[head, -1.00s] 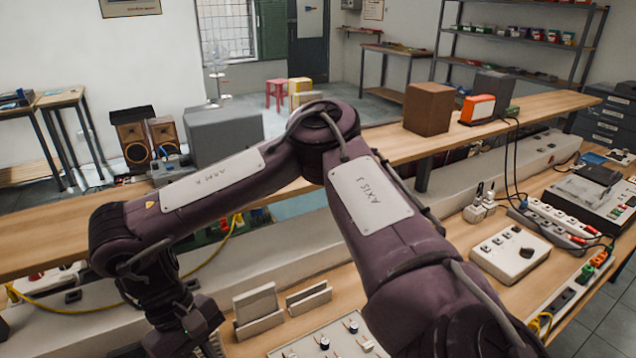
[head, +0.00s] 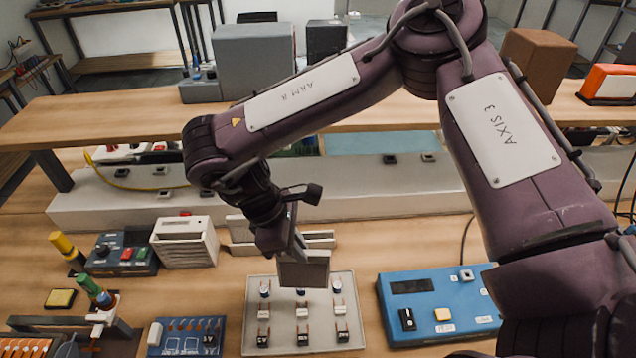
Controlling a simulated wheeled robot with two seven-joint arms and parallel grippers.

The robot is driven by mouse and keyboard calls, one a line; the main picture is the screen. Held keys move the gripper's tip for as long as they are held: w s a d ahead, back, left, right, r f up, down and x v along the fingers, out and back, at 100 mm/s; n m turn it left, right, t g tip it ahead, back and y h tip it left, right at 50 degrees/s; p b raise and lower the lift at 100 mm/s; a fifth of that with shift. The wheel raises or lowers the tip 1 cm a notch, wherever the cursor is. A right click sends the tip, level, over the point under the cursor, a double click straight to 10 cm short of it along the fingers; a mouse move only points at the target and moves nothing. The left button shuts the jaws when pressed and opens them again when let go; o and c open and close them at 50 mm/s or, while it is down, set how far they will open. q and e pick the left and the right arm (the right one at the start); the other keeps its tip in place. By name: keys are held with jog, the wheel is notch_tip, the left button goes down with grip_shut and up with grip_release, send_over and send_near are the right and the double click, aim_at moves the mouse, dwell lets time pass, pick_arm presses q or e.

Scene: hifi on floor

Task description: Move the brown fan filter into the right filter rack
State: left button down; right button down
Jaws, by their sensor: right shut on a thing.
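My right gripper (head: 297,240) reaches down over the bench and is shut on a flat grey-brown framed panel, the brown fan filter (head: 304,273). The filter hangs upright above the back part of a pale switch panel. Two low pale racks stand just behind the gripper: the left filter rack (head: 239,230) and the right filter rack (head: 321,240). The gripper and filter partly cover them, so their slots are hard to see. The filter looks apart from both, in front of the right one. My left gripper is not in view.
The pale switch panel (head: 338,342) with several small switches lies below the filter. A white slotted box (head: 186,243) stands left of the racks. A blue control box (head: 455,312) lies to the right. A long pale raised ledge (head: 370,195) runs behind the racks.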

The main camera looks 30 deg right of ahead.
jog(key=w+d+m+t+y, duration=0.2)
jog(key=w+d+m+y, duration=0.2)
jog(key=m, duration=1.3)
jog(key=w+d+f+m+t+y, duration=0.1)
jog(key=w+d+m+y, duration=0.3)
jog(key=m, duration=1.3)
jog(key=w+d+t, duration=0.1)
jog(key=w+d, duration=0.1)
jog(key=w, duration=0.1)
jog(key=shift+w+m, duration=0.4)
jog(key=shift+a, duration=0.3)
jog(key=shift+f+b, duration=0.25)
jog(key=shift+b, duration=0.05)
